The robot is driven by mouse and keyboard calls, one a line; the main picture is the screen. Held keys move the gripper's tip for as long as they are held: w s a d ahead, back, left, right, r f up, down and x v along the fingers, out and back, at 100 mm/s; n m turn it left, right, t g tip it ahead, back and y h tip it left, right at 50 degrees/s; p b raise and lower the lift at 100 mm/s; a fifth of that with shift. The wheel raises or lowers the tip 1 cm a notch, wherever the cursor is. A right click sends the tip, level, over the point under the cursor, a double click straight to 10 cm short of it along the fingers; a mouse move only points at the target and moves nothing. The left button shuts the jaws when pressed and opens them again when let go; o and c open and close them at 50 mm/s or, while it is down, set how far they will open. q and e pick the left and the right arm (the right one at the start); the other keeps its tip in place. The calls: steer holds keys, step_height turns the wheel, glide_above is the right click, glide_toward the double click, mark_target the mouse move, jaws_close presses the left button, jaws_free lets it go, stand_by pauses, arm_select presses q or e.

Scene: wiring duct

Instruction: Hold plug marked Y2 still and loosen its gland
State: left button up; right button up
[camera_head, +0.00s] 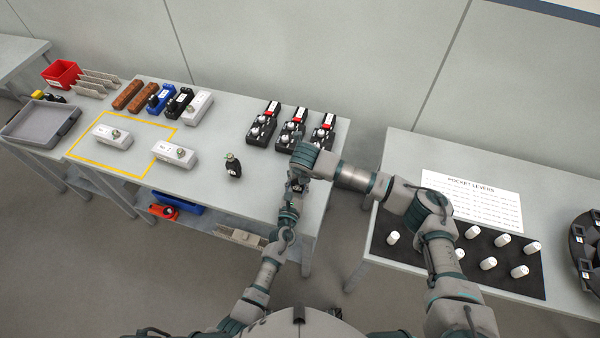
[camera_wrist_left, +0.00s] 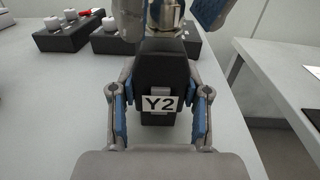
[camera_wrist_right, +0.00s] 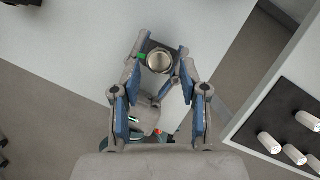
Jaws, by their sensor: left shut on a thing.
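The black plug marked Y2 (camera_wrist_left: 162,75) stands upright between the fingers of my left gripper (camera_wrist_left: 160,115), which is shut on its body. Its label faces the left wrist camera. The metal gland (camera_wrist_left: 166,14) is on top of the plug; from above it is a round silver end in the right wrist view (camera_wrist_right: 159,61). My right gripper (camera_wrist_right: 162,52) is over the plug, its blue fingers on either side of the gland. They look open, with a small gap. In the head view my right wrist mostly hides the plug.
Another dark plug (camera_head: 233,166) stands on the table (camera_head: 215,205) to the left. Several black boxes with white knobs (camera_head: 292,133) stand behind. White boxes (camera_head: 175,154) lie around a yellow outline. At right, a second table has a black mat (camera_head: 400,250) with white pegs.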

jaws_close()
steer(key=n, duration=0.2)
steer(key=n+y, duration=0.1)
steer(key=n, duration=0.1)
steer(key=d+n+g+y, duration=0.1)
steer(key=n, duration=0.1)
steer(key=shift+w, duration=0.35)
steer(key=n, duration=0.2)
steer(key=n+g+y, duration=0.1)
steer(key=n, duration=0.1)
steer(key=shift+w+d+n, duration=0.2)
steer(key=shift+n, duration=0.2)
steer(key=shift+f, duration=0.1)
steer(key=shift+o, duration=1.1)
jaws_free()
steer(key=shift+g, duration=0.3)
